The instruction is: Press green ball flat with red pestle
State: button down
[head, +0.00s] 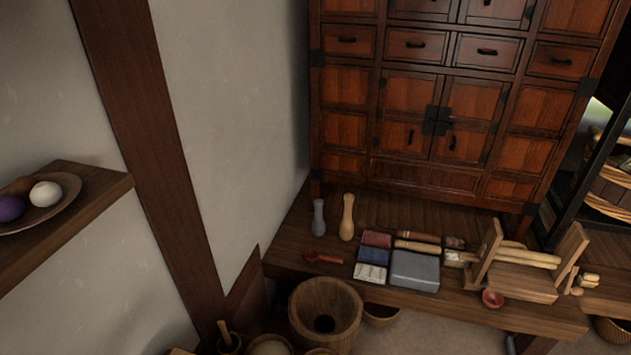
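I see no green ball in the head view. A plate (62,212) on the wall shelf at the left holds a purple ball (10,208), a white ball (45,194) and a brown ball (22,185). A small red long-handled tool (325,258) lies on the low wooden platform; I cannot tell whether it is a pestle or a spoon. Behind it a grey pestle-like piece (318,218) and a pale wooden one (347,217) stand upright. My gripper is not in view.
A wooden cabinet (420,170) stands behind the platform (465,305). Coloured blocks, a grey slab (415,270), a wooden rack (525,270) and a small red bowl (492,298) crowd the platform. A large wooden mortar (325,300) stands in front. The shelf (100,195) juts out at left.

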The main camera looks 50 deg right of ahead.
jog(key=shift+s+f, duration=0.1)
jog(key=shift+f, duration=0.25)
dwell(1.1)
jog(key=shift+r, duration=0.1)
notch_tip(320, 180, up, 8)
jog(key=p, duration=0.8)
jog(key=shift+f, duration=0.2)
dwell(0.6)
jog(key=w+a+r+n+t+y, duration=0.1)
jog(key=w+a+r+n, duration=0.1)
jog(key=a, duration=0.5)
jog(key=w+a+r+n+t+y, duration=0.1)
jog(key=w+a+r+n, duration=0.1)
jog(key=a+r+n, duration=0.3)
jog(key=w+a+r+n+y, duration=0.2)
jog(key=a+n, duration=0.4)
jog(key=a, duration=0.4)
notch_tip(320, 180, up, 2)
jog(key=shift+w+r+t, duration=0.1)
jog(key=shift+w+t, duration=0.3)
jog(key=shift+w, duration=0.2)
